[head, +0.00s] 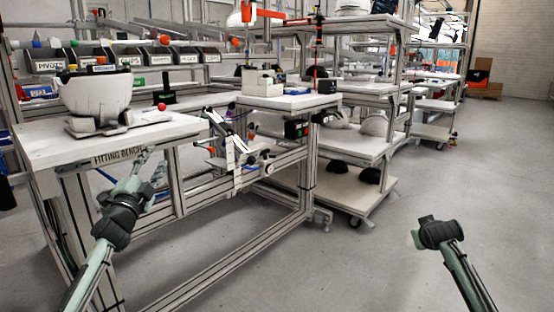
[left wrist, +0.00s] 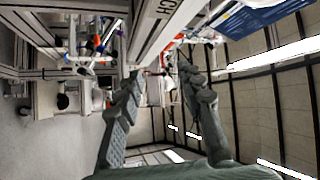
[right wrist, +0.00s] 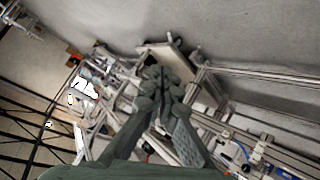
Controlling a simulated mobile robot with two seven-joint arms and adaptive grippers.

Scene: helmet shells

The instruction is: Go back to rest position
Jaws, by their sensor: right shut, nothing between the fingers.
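My left gripper (head: 146,160) is in front of the fitting bench (head: 35,148), near its front edge and label. In the left wrist view its two fingers (left wrist: 160,78) stand apart with nothing between them. I cannot tell whether a fingertip touches the bench edge. My right arm (head: 440,235) is over open floor at the right of the head view, where its fingers are not clearly seen. In the right wrist view my right gripper (right wrist: 161,74) has its fingertips together, with nothing held.
A white helmet shell (head: 95,92) sits in a holder on the bench beside a small red ball (head: 161,107). A row of labelled bins (head: 122,56) stands behind. Shelf carts (head: 365,145) stand in the middle. The floor (head: 400,220) at right is clear.

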